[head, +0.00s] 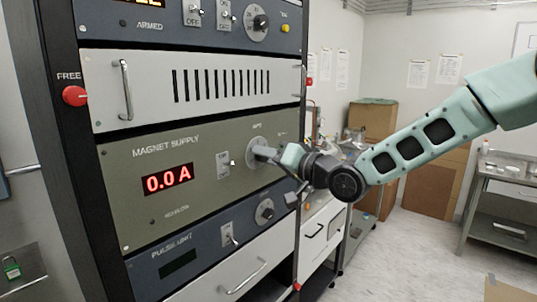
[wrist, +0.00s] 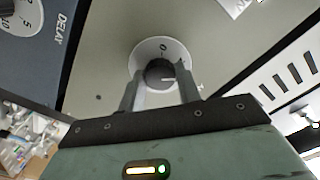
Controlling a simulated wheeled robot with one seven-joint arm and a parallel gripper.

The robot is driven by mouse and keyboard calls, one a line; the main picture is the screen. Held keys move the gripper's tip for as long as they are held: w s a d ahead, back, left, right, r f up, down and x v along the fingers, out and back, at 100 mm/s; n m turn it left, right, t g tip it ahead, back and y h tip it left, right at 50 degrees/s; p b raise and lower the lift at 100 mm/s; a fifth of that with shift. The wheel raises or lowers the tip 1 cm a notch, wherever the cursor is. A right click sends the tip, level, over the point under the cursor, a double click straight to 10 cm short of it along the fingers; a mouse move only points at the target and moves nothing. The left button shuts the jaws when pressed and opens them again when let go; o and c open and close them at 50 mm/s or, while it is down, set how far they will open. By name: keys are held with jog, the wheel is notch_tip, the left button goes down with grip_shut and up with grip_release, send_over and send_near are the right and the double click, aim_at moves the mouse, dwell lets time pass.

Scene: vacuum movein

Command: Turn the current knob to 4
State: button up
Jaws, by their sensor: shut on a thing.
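The current knob (wrist: 160,73) is a dark round knob on a white dial (wrist: 147,50) on the green-grey magnet supply panel (head: 200,204). In the wrist view my gripper (wrist: 161,82) has one finger on each side of the knob and is shut on it. A "0" shows on the dial above the knob; the other marks are too small or hidden. In the head view my gripper (head: 264,153) reaches the dial (head: 252,168) from the right and hides the knob. The red display (head: 167,179) reads 0.0 A.
A toggle switch (head: 227,163) sits left of the dial. The pulse unit (head: 190,255) with its own knob (head: 265,211) is below, and a vented panel with handles (head: 190,85) is above. Cardboard boxes (head: 373,117) stand behind my arm.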

jog(key=shift+m+p, duration=0.6)
jog(key=shift+m, duration=3)
jog(key=o, duration=1)
jog(key=b+v, duration=0.4)
jog(key=v, duration=1.3)
jog(key=shift+s+d, duration=0.2)
